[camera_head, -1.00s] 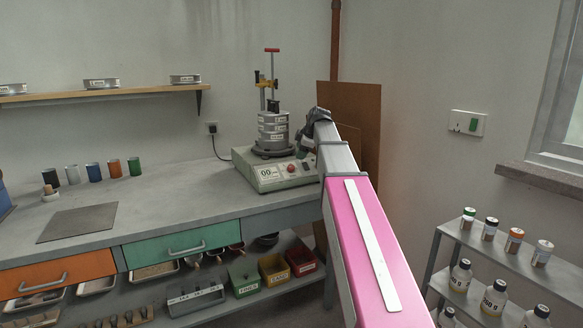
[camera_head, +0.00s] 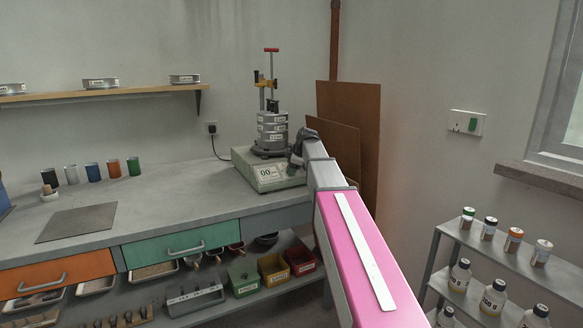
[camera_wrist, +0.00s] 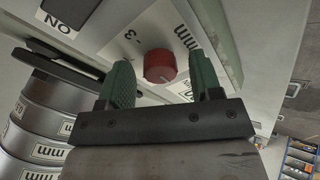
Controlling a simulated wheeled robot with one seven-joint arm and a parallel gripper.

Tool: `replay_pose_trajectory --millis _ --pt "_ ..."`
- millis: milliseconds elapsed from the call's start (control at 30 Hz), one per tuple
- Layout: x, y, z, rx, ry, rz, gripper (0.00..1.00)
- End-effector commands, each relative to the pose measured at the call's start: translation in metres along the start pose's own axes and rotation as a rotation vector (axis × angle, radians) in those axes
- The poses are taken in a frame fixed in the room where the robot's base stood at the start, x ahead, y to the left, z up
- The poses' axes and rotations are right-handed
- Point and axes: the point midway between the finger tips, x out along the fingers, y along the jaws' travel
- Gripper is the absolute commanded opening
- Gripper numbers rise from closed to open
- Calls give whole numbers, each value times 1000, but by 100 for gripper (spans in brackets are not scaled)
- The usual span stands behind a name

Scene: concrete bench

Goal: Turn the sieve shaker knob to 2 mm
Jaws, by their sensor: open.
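The sieve shaker (camera_head: 256,176) stands at the right end of the bench, with a stack of round sieves (camera_head: 272,132) clamped on its base. Its red knob (camera_wrist: 160,65) shows in the wrist view, on the front panel among white labels reading "mm". My gripper (camera_wrist: 160,78) is open, with one green finger on each side of the knob. I cannot tell whether either finger touches it. In the head view my gripper (camera_head: 296,160) is at the shaker's right front, and my arm hides the knob. The pointer's setting cannot be read for sure.
The grey bench (camera_head: 160,196) is mostly clear left of the shaker, with a dark mat (camera_head: 78,222) and several coloured cups at the back. Brown boards (camera_head: 350,120) lean behind my arm. A shelf unit with bottles (camera_head: 490,258) stands at the right.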

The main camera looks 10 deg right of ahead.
Motion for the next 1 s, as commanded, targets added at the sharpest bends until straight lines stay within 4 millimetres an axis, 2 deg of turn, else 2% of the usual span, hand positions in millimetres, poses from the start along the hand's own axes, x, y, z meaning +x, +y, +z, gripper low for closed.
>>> replay_pose_trajectory --millis 67,100,233,667,1000 --pt "0 0 0 0 0 0 59" --pt "0 0 0 0 0 0 52" --pt "0 0 0 0 0 0 10" --pt "0 0 0 58 2 7 10" --pt "0 -1 0 306 9 37 10"
